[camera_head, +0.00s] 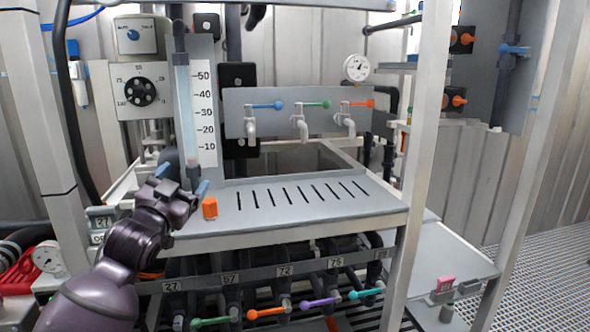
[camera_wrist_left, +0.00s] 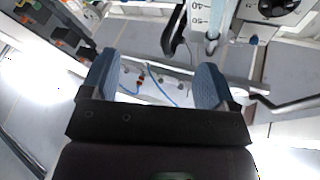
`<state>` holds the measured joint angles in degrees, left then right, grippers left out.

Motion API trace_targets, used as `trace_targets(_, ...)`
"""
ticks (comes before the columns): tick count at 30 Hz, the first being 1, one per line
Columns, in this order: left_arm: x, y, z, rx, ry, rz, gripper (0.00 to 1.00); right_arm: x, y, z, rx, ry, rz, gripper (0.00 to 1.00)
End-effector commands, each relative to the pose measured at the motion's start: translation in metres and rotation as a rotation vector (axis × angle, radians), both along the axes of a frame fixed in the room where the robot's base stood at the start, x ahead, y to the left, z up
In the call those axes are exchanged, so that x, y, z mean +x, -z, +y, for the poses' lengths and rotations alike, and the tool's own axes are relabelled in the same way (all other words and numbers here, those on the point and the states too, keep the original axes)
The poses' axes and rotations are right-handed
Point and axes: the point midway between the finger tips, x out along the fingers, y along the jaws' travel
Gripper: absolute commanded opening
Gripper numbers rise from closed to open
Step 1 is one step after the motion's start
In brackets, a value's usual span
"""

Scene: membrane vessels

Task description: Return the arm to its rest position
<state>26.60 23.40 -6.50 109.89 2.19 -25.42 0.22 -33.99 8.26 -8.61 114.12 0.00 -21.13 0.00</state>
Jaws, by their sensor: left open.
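My left gripper (camera_head: 182,180) is at the left end of the slotted grey shelf, in front of the lower part of the clear level tube. Its two blue fingertips are apart, with nothing seen between them. In the left wrist view my left gripper (camera_wrist_left: 155,82) also shows spread fingers and an empty gap. My dark purple left arm (camera_head: 95,295) reaches in from the lower left. A small orange block (camera_head: 210,208) stands on the shelf just right of the gripper, apart from it. My right gripper is in neither view.
The slotted shelf (camera_head: 295,203) is otherwise bare. The scaled level tube (camera_head: 186,105) rises behind the gripper. A panel with blue, green and orange taps (camera_head: 303,105) is behind the shelf. A white upright post (camera_head: 425,120) stands at the right, numbered valves with coloured handles (camera_head: 266,313) below.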

Motion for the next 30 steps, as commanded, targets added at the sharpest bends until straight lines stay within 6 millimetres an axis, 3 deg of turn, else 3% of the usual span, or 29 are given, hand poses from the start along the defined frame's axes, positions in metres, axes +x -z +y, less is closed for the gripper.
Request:
trace_targets(1,-0.008,0.031,0.002,-0.012,-0.002,0.038,0.81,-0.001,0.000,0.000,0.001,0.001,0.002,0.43)
trace_targets(3,-0.019,0.067,0.005,-0.027,-0.007,0.081,0.81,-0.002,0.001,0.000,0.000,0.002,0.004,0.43)
trace_targets(8,-0.051,0.145,0.011,-0.066,-0.023,0.189,0.81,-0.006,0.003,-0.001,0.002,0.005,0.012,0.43)
trace_targets(15,-0.116,0.255,0.022,-0.128,-0.074,0.379,0.81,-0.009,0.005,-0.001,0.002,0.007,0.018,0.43)
trace_targets(20,-0.171,0.322,0.029,-0.173,-0.121,0.520,0.81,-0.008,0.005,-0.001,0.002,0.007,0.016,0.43)
trace_targets(24,-0.225,0.375,0.035,-0.212,-0.168,0.644,0.81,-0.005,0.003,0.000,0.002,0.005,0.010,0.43)
trace_targets(30,-0.298,0.430,0.042,-0.250,-0.234,0.793,0.81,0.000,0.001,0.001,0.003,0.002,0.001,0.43)
